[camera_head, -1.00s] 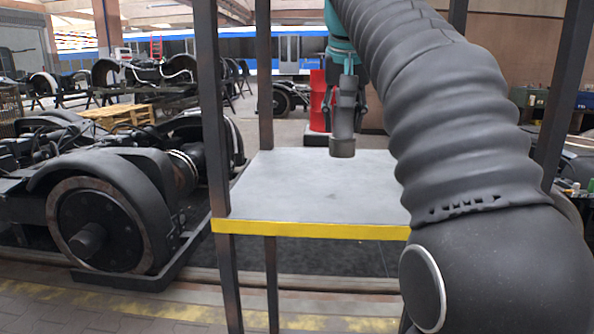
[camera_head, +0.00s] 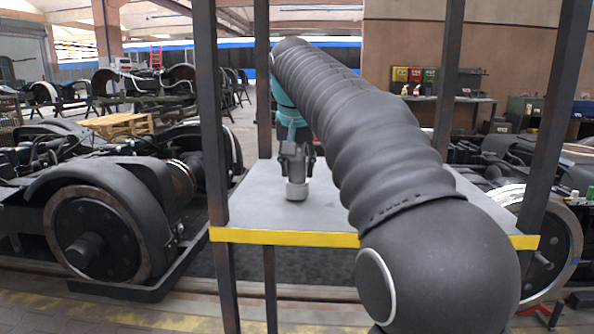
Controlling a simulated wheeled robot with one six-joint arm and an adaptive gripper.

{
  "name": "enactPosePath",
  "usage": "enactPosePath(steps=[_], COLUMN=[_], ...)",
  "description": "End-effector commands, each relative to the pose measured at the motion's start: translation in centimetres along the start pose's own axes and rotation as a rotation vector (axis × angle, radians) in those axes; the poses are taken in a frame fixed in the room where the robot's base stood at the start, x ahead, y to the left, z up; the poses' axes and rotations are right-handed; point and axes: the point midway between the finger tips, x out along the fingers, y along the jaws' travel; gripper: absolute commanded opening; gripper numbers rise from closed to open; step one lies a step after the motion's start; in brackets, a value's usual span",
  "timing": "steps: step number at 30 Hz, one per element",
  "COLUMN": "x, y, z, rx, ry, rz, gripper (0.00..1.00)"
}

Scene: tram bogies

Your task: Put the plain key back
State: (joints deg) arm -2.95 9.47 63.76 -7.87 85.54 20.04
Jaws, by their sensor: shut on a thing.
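My gripper (camera_head: 296,152) is shut on a grey upright cylindrical piece, which I take to be the plain key (camera_head: 297,189). Its lower end is a lighter, wider collar, and its upper part is hidden between the fingers. It is over the left part of the grey shelf (camera_head: 252,208) with the yellow front edge. I cannot tell whether its lower end touches the shelf or is just above it. My arm hides much of the shelf's middle and right.
Dark posts (camera_head: 213,120) stand at the shelf's corners, one close left of my gripper. A wheeled bogie (camera_head: 100,225) stands at the left and another wheel (camera_head: 555,250) at the right. The visible left part of the shelf is otherwise bare.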

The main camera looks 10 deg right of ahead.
Motion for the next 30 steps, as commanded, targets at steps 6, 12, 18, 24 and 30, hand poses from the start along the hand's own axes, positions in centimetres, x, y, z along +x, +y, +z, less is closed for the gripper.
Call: enactPosePath(steps=[6, 12, 18, 24, 30], x=[0.6, 0.72, 0.94, 0.93, 0.32], y=[0.03, 0.04, 0.03, 0.03, 0.02], z=[0.24, 0.3, 0.38, 0.38, 0.22], rx=[0.0, 0.0, 0.0, 0.0, 0.0], ry=[0.002, 0.002, 0.0, 0.0, 0.0], rz=[0.0, 0.0, 0.0, 0.0, 0.0], gripper=[0.0, 0.0, 0.66, 0.66, 0.66])
